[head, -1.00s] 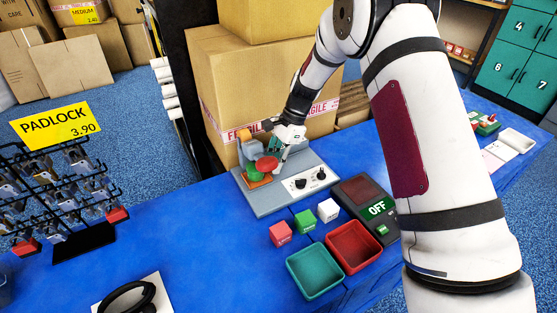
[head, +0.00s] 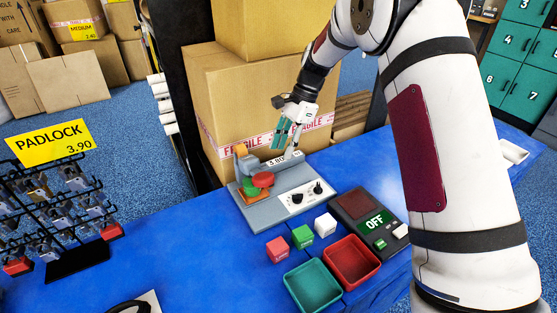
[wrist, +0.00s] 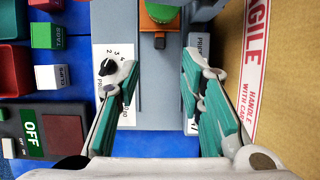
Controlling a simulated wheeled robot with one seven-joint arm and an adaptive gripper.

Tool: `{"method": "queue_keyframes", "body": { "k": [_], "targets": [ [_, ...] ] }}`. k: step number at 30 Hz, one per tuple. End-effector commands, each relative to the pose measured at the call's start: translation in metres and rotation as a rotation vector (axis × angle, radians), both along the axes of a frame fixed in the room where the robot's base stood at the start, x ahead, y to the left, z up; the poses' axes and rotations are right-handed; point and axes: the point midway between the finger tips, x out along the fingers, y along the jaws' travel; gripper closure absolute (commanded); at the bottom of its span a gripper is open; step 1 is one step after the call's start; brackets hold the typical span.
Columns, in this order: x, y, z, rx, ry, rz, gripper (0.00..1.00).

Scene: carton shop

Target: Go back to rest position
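My gripper (head: 287,140) is above the right part of a grey machine (head: 292,215) on the blue table, in front of the large carton. In the wrist view my gripper (wrist: 160,110) has its two teal-padded fingers wide apart, with nothing between them.
A large taped carton (head: 235,110) stands close behind my gripper. Red (head: 277,250), green (head: 302,237) and white (head: 325,225) blocks, a teal tray (head: 312,287), a red tray (head: 352,262) and an OFF-marked device (head: 366,219) lie in front. A padlock rack (head: 65,215) stands left.

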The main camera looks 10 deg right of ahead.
Motion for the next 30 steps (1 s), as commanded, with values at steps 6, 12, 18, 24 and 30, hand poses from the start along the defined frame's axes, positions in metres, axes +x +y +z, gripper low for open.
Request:
{"method": "queue_keyframes", "body": {
  "k": [6,12,18,24,30],
  "targets": [
    [0.002,-0.005,0.013,0.000,0.000,0.000,0.65],
    [0.002,-0.006,0.014,0.000,0.000,0.000,0.65],
    [-0.002,-0.007,0.025,-0.003,-0.015,0.014,0.65],
    [-0.039,-0.018,0.090,-0.027,-0.112,0.124,0.65],
    [-0.102,-0.033,0.164,-0.073,-0.239,0.291,0.65]
  ]
}}
